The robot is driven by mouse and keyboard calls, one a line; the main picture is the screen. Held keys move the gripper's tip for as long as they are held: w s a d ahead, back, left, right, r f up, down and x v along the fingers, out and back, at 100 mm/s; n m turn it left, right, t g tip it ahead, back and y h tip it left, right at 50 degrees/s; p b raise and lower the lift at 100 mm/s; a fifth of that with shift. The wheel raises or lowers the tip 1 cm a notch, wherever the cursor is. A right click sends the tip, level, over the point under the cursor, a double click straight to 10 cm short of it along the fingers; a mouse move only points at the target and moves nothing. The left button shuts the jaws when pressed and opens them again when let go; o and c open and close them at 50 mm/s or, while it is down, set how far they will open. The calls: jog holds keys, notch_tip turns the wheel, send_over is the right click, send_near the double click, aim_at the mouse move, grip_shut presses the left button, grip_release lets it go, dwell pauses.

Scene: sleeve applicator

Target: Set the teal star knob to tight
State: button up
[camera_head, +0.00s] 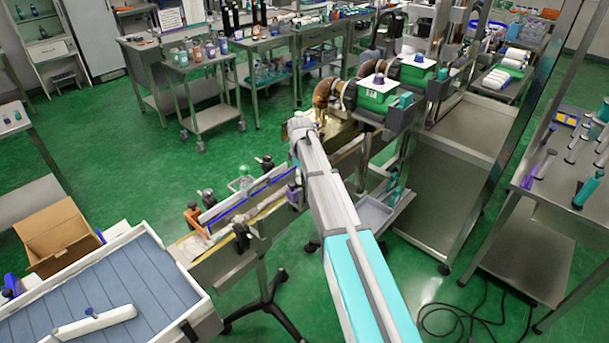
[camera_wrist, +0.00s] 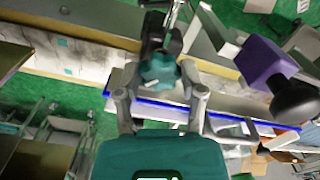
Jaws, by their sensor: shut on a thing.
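The teal star knob (camera_wrist: 160,71) shows in the wrist view, just above centre, beside the conveyor rail with a blue edge strip. My gripper (camera_wrist: 160,94) has one grey finger on each side of the knob and is shut on it. Any marking for tight or loose on the knob is too small to read. In the head view my arm reaches over the line, and I cannot make out the gripper or this knob there.
A purple block with a black round knob (camera_wrist: 294,99) is close on the right in the wrist view. The narrow conveyor (camera_head: 232,262) carries clamps and rails. A blue-slatted tray table (camera_head: 110,285) stands at front left. A steel bench (camera_head: 553,225) stands at right.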

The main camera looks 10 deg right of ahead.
jog(key=m, duration=0.7)
jog(key=shift+w+a, duration=0.15)
jog(key=shift+w, duration=0.05)
jog(key=m, duration=0.6)
jog(key=shift+m, duration=0.4)
jog(key=m, duration=1.3)
jog(key=shift+m, duration=0.3)
jog(key=o, duration=1.1)
jog(key=shift+o, duration=0.2)
